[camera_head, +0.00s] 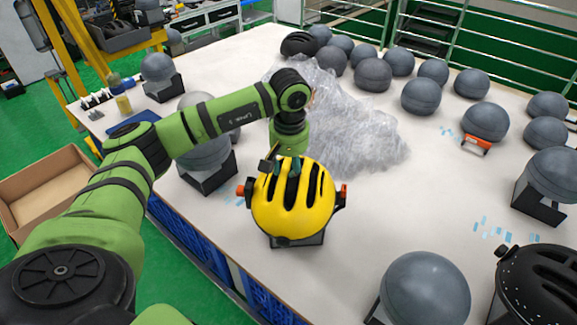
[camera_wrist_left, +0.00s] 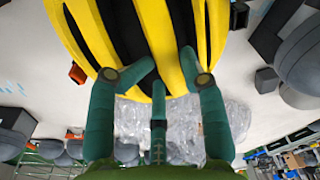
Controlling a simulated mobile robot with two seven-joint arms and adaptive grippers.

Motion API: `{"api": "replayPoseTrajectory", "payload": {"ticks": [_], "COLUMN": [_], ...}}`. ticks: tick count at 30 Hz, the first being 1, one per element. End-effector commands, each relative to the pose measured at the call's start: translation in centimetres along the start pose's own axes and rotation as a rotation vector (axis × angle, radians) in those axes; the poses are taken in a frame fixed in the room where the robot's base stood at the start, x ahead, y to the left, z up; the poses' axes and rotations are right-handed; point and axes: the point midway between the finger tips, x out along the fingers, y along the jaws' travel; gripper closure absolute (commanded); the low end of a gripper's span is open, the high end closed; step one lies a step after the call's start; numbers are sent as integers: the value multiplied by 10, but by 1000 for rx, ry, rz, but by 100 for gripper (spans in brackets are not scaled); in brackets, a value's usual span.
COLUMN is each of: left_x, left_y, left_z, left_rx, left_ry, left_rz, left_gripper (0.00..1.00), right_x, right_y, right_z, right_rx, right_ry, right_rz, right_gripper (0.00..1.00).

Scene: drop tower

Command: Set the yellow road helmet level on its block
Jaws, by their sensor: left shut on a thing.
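The yellow road helmet (camera_head: 293,212) with dark vent slots is in the middle of the head view, above the near part of the white table. It also fills the top of the wrist view (camera_wrist_left: 176,35). My left gripper (camera_head: 286,168) is shut on the helmet's far edge; its green fingers (camera_wrist_left: 165,72) press on the yellow ribs in the wrist view. A dark block (camera_head: 298,240) shows under the helmet's near edge. The helmet hides the block's top, so I cannot tell whether it rests on it or is level. My right gripper is not in view.
Orange-ended dark parts (camera_head: 243,190) flank the helmet. Crumpled clear plastic (camera_head: 350,135) lies just behind. Grey domes, including one at the front (camera_head: 425,288), surround the area. A black helmet (camera_head: 540,285) stands front right.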

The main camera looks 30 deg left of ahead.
Motion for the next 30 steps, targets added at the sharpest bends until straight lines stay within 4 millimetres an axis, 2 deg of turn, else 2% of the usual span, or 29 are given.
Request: {"api": "replayPoseTrajectory", "payload": {"ticks": [3, 4, 6, 12, 15, 23, 24, 27, 30], "left_x": [1, 1, 1, 0, 0, 0, 1, 1, 1], "left_y": [-1, -1, -1, -1, 0, 0, 0, 0, 0], "left_z": [0, 0, 0, 0, 0, 0, 0, 0, 0], "left_rx": [-1, -1, -2, -1, -1, -1, -1, 0, -1], "left_ry": [-1, -1, 0, 0, 0, 1, -1, -1, -1], "left_rz": [-3, -3, -3, -2, -1, 0, -2, -2, -2], "left_gripper": [96, 53, 48, 48, 18, 18, 27, 37, 42], "right_x": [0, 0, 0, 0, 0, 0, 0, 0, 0], "right_y": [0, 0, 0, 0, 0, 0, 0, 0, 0], "right_z": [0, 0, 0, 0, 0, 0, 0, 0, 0], "right_rx": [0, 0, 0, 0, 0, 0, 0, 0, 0], "right_ry": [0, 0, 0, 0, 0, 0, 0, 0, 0], "right_rz": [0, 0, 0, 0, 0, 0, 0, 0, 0], "right_gripper": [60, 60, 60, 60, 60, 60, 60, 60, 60]}}
